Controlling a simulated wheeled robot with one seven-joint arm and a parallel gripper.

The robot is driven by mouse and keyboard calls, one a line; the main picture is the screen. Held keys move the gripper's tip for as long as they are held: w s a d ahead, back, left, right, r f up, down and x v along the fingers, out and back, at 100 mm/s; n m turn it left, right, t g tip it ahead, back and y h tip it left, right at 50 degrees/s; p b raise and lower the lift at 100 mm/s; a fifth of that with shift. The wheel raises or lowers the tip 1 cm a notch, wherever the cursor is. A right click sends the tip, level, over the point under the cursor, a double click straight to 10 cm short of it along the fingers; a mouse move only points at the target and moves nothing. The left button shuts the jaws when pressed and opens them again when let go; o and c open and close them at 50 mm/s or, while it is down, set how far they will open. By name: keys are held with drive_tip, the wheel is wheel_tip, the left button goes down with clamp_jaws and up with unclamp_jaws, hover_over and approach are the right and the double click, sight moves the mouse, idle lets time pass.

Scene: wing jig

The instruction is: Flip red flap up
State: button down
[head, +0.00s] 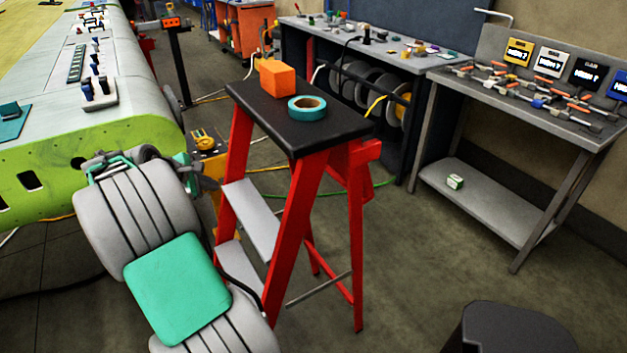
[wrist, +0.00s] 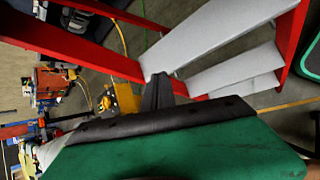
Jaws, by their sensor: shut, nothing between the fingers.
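I cannot make out a red flap in either view. A pale wing panel (head: 125,75) with a lime-green edge runs along the left of the head view, with small switches and blocks on top. My gripper (wrist: 158,92) shows in the wrist view as dark fingers close together, with nothing between them. They point toward the grey steps of a red stepladder. In the head view my gripper (head: 205,182) is partly hidden by my wrist. It is beside the wing's near corner, left of the stepladder.
The red stepladder (head: 303,190) stands close on the right, with an orange block (head: 277,79) and a teal tape roll (head: 307,107) on its black top. A grey workbench (head: 560,125) with tools stands at the right.

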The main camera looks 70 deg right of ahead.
drive_tip(key=s+d+f+n+g, duration=0.2)
drive_tip(key=s+d+g, duration=0.1)
drive_tip(key=s+d, duration=0.4)
drive_tip(key=s+d+f+n+g+h, duration=0.1)
drive_tip(key=s+d+f+g, duration=0.2)
drive_tip(key=s+d, duration=0.4)
drive_tip(key=s, duration=0.2)
drive_tip(key=shift+s+d+f+n+g+b, duration=0.3)
drive_tip(key=shift+s+n+g, duration=0.1)
approach(332, 177)
wheel_tip(332, 177, down, 3)
drive_tip(key=s+d, duration=0.2)
drive_tip(key=s, duration=0.1)
drive_tip(key=shift+s+d+r, duration=0.1)
drive_tip(key=shift+d+r, duration=0.25)
drive_tip(key=shift+d, duration=0.05)
drive_tip(key=shift+s+d, duration=0.25)
drive_tip(key=shift+d, duration=0.1)
drive_tip(key=shift+r+p, duration=0.1)
drive_tip(key=shift+p, duration=0.25)
